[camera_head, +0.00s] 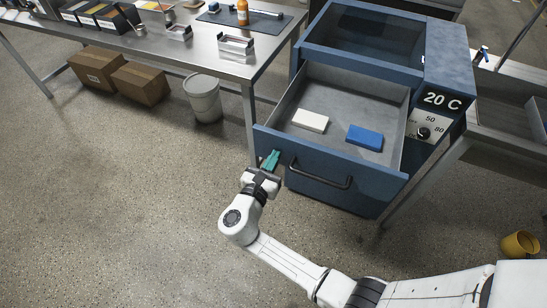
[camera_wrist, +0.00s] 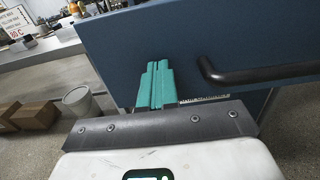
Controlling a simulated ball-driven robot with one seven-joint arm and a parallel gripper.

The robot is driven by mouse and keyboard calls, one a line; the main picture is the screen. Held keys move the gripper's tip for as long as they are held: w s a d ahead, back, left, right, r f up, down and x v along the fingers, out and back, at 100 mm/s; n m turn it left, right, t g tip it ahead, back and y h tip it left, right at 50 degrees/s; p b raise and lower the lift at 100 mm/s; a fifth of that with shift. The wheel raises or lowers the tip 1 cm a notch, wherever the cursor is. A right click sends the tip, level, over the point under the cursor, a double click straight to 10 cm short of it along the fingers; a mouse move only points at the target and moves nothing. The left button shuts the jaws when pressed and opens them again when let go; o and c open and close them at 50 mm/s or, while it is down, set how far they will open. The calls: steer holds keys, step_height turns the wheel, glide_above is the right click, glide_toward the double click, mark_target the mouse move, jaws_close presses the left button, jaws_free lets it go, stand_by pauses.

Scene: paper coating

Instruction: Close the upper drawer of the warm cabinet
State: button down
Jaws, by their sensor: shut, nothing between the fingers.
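The warm cabinet (camera_head: 448,75) is blue, with a "20 C" display and a dial on its right side. Its upper drawer (camera_head: 272,140) is pulled out. Inside it lie a white block (camera_head: 310,121) and a blue block (camera_head: 364,137). The drawer front has a dark bar handle (camera_head: 322,176), which also shows in the wrist view (camera_wrist: 255,72). My gripper (camera_head: 270,158), with teal fingers, is shut and empty. Its fingertips are at the left part of the drawer front, left of the handle, also in the wrist view (camera_wrist: 157,70). I cannot tell whether they touch the front.
A steel table (camera_head: 205,52) with trays and an orange bottle (camera_head: 242,12) stands at the left. Below it are cardboard boxes (camera_head: 140,83) and a grey bin (camera_head: 203,98). A yellow pot (camera_head: 519,244) lies on the floor at right. The floor at left is clear.

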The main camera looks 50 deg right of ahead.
mark_target(310, 98)
steer(key=shift+d, duration=0.15)
steer(key=b+x, duration=0.5)
steer(key=x, duration=0.5)
steer(key=b+x, duration=0.4)
steer(key=x, duration=0.7)
steer(key=b+x, duration=0.5)
steer(key=x, duration=0.6)
steer(key=shift+f+b, duration=0.3)
steer(key=shift+w+d, duration=0.1)
steer(key=shift+d, duration=0.15)
steer(key=shift+w+r, duration=0.1)
steer(key=shift+r, duration=0.2)
steer(key=shift+d+r, duration=0.1)
steer(key=shift+r, duration=0.05)
